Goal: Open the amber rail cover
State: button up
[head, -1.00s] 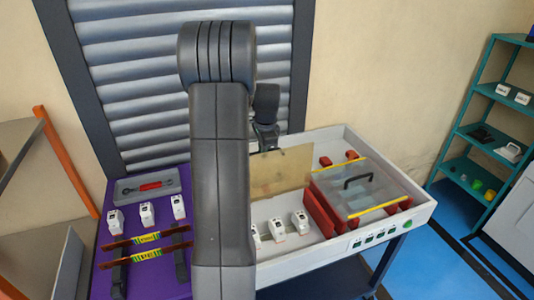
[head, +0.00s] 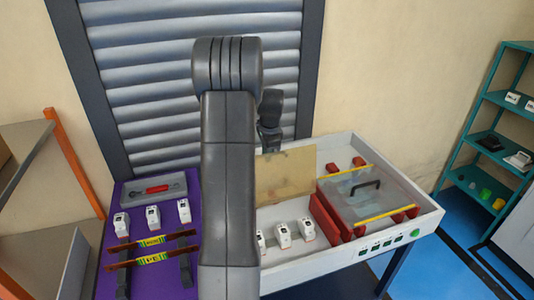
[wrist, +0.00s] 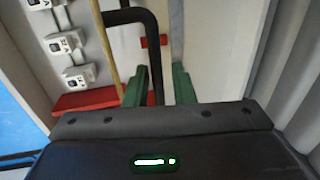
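The amber rail cover (head: 285,175) is a tan see-through panel that stands raised, close to upright, over the left part of the white tray bench. In the wrist view the cover (wrist: 107,40) shows nearly edge-on, with its black bent handle (wrist: 152,40) sticking out to the right. My gripper (wrist: 160,85) has two green fingers that stand apart. The handle's bar runs down between them, nearer the left finger, with a gap on the right. I cannot tell whether either finger touches it. In the head view my arm and the cover hide the fingers.
A clear cover (head: 368,190) with yellow edges and a black handle lies closed to the right. Several white breakers (head: 283,234) stand in front of the amber cover. A purple panel (head: 110,275) lies left, and a grey shutter (head: 190,120) stands close behind.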

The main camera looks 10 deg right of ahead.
jog(key=shift+o, duration=0.5)
jog(key=shift+r, duration=0.55)
notch_tip(320, 180, up, 12)
jog(key=s+b, duration=0.2)
jog(key=shift+s+r, duration=0.25)
jog(key=shift+s, duration=0.1)
jog(key=shift+d, duration=0.1)
jog(key=f, duration=0.4)
jog(key=w+f+p, duration=0.1)
jog(key=f, duration=0.4)
jog(key=w+f+p, duration=0.1)
jog(key=f, duration=0.3)
jog(key=shift+w+f, duration=0.25)
